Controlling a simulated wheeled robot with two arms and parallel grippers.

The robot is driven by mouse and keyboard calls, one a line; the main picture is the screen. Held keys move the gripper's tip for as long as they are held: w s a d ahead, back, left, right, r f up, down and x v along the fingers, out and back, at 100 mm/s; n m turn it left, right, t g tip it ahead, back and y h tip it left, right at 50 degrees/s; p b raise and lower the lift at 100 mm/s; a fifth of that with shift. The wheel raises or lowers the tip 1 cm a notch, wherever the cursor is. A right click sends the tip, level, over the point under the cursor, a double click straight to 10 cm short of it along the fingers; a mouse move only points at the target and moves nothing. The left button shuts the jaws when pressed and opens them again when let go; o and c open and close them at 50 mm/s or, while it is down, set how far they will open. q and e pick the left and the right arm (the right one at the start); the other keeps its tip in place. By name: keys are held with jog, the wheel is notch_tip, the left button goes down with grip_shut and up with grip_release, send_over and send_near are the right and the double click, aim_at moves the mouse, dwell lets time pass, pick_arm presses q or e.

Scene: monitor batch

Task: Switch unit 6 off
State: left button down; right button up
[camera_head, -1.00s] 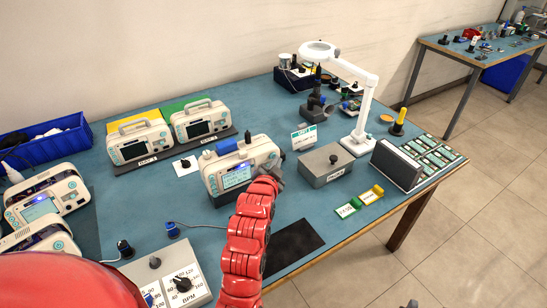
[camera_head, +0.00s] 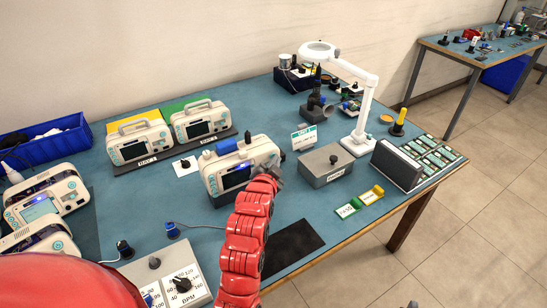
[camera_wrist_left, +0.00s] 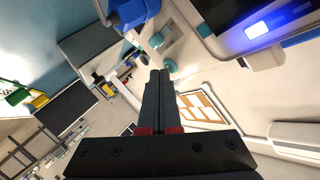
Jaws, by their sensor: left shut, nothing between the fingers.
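A white monitor unit (camera_head: 240,170) stands mid-table with a dark screen, a lit blue lamp on its front and a blue part on top. I cannot read a number on it. My left gripper (camera_head: 272,168) is shut and empty at the unit's right front edge, hiding that part of its front. In the left wrist view the shut fingers (camera_wrist_left: 157,90) point toward the unit's side, near round teal parts (camera_wrist_left: 170,65). The unit's blue lamp (camera_wrist_left: 257,30) and dark screen (camera_wrist_left: 218,10) show there too. Whether the fingers touch it I cannot tell.
A white magnifier lamp (camera_head: 362,110) rises behind. Two monitors (camera_head: 140,143) stand back left, others at far left. A black mat (camera_head: 292,247) lies bare in front.

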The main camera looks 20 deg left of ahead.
pick_arm(q)
jog(key=shift+s+d, duration=0.45)
jog(key=shift+d, duration=0.15)
jog(key=shift+d, duration=0.1)
jog(key=s+d+p, duration=0.1)
jog(key=s+d, duration=0.2)
jog(key=shift+d, duration=0.35)
dwell(0.6)
